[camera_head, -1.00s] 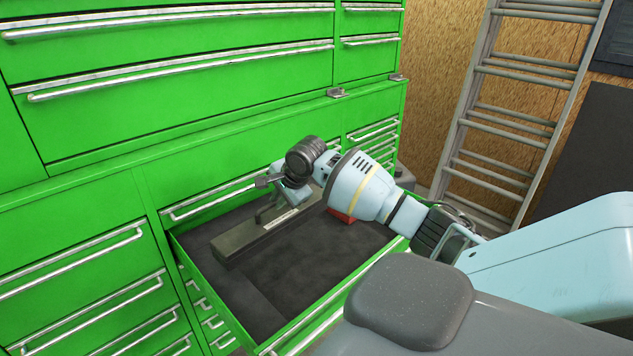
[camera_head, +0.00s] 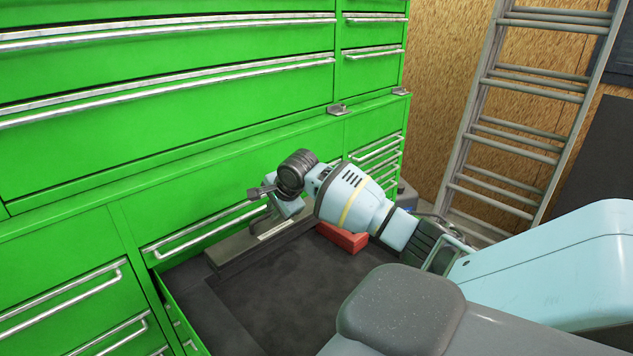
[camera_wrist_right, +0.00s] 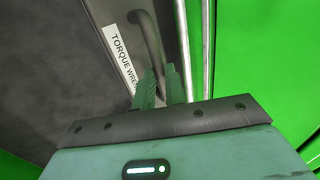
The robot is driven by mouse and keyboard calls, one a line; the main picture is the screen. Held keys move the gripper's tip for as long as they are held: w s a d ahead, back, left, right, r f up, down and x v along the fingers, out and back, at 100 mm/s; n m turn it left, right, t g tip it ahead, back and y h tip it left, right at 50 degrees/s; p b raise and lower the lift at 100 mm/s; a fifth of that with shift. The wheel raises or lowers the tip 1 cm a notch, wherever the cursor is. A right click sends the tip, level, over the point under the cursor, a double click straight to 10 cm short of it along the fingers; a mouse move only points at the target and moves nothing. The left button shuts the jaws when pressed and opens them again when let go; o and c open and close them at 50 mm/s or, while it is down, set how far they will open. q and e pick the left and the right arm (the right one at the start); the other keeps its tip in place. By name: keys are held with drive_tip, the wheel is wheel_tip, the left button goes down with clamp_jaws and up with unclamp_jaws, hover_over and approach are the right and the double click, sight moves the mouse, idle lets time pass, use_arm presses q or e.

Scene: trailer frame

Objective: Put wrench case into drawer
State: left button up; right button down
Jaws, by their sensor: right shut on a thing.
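The wrench case (camera_head: 232,246) is a long, dark grey box with a handle and a white label. It is in the open green drawer, along the drawer's back side under the cabinet front. In the right wrist view the case's handle (camera_wrist_right: 150,45) and its "TORQUE WRE..." label (camera_wrist_right: 121,58) show close up. My right gripper (camera_head: 272,212) is over the case and shut on its handle; the fingers also show in the right wrist view (camera_wrist_right: 163,88). I cannot tell whether the case rests on the drawer floor. The drawer (camera_head: 290,285) has a dark lining. My left gripper is not in view.
A red box (camera_head: 342,236) lies in the drawer to the right of the case. Green cabinet drawers with metal handles (camera_head: 200,85) rise behind. A ladder (camera_head: 515,130) leans at the right. The drawer's middle is bare.

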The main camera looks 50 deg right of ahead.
sight(274, 225)
wheel_tip(274, 225, down, 4)
drive_tip(key=shift+r, duration=0.1)
drive_tip(key=shift+f, duration=0.5)
drive_tip(key=shift+f+b, duration=0.45)
drive_tip(key=shift+f, duration=1.9)
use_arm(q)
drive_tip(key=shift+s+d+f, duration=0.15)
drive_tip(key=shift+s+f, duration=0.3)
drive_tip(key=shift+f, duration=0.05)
use_arm(e)
drive_tip(key=c, duration=1.9)
unclamp_jaws()
drive_tip(key=shift+f, duration=0.2)
drive_tip(key=o, duration=0.4)
drive_tip(key=shift+o, duration=0.2)
